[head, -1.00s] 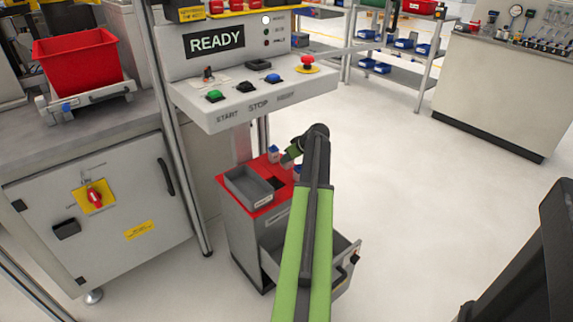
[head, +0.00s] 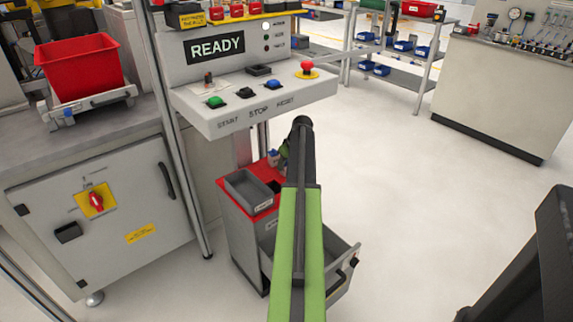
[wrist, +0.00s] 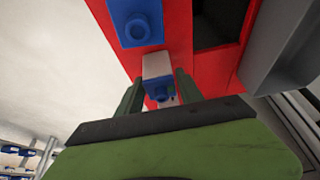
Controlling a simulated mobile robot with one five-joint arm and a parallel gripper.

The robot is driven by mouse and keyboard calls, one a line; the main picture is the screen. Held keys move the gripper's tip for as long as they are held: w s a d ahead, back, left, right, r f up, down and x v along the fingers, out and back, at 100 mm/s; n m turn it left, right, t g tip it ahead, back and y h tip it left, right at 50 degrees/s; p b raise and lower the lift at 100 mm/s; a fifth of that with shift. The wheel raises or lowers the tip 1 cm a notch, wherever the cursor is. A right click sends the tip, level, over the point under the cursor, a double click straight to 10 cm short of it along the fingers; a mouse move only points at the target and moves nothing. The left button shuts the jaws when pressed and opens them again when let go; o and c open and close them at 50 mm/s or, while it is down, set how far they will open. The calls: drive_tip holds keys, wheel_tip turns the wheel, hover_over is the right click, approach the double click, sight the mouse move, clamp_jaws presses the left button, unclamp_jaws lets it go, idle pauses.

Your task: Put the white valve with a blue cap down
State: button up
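The white valve with a blue cap (wrist: 157,68) sits between the two fingers of my gripper (wrist: 158,84) in the wrist view, with the fingers close along both sides. I take the gripper as shut on it. The red top (wrist: 211,68) of the small cabinet lies behind the valve; I cannot tell whether they touch. In the head view my gripper (head: 283,153) is small and partly hidden by my arm. The valve shows there as a small white and blue thing (head: 273,157) beside it, over the red top (head: 262,208).
The open drawer (head: 338,262) sticks out below. The control panel (head: 250,98) overhangs behind.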

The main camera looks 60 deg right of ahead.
drive_tip(key=shift+o, duration=1.1)
drive_tip(key=shift+r, duration=0.2)
drive_tip(key=p+v, duration=0.3)
drive_tip(key=shift+w, duration=0.1)
drive_tip(key=s+a, duration=0.1)
drive_tip(key=s, duration=0.2)
drive_tip(key=s+a, duration=0.1)
drive_tip(key=s, duration=0.3)
drive_tip(key=s+a, duration=0.1)
drive_tip(key=s, duration=0.2)
drive_tip(key=shift+s+a, duration=0.3)
drive_tip(key=shift+s, duration=0.05)
drive_tip(key=shift+s+a, duration=0.1)
drive_tip(key=shift+s, duration=0.4)
